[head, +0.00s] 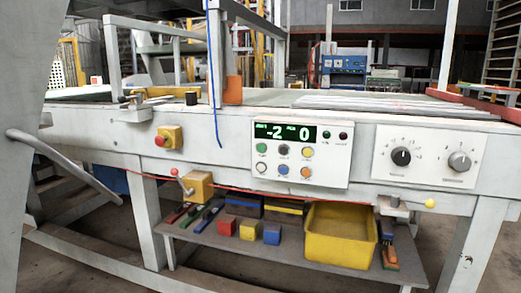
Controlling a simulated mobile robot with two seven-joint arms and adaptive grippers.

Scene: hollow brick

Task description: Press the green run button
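A white control panel (325,168) is fixed to the front of the pale machine bench, right of the picture's middle. The green button (262,148) sits at the left of the panel's upper button row, below a dark display (285,131) with green-white digits reading about -2 and 0. Black, yellow, white, blue and orange buttons are grouped beside and below it. Nothing covers the green button. Neither of my grippers shows in the head view.
A yellow box with a red stop button (161,141) is left of the panel. Two dials (401,156) are on a plate to the right. A lower shelf holds a yellow bin (340,235) and coloured blocks (249,229). A pale handle (65,160) juts in at left.

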